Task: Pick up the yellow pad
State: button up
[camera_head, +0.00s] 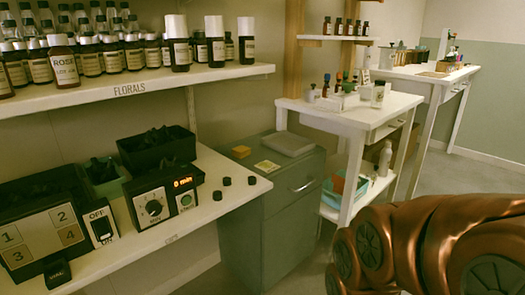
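A small flat yellow pad (267,167) lies on top of the grey-green drawer cabinet (290,205), near its front left. A smaller yellowish item (241,152) sits behind it to the left on the same top. A pale grey flat item (289,143) lies to the right of the pad. Nothing covers the pad. My copper-coloured arm fills the lower right of the view, apart from the cabinet. My gripper is not in this view.
A white shelf (140,89) with rows of bottles hangs at upper left. Below it a white counter (215,205) holds a timer box (164,198) and black caps, close to the cabinet's left side. A white table (350,118) with bottles stands to the right. Floor shows at far right.

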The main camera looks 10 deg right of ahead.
aim_at(241, 152)
jog(key=z, duration=1.15)
jog(key=i, duration=1.95)
jog(key=u, duration=2.6)
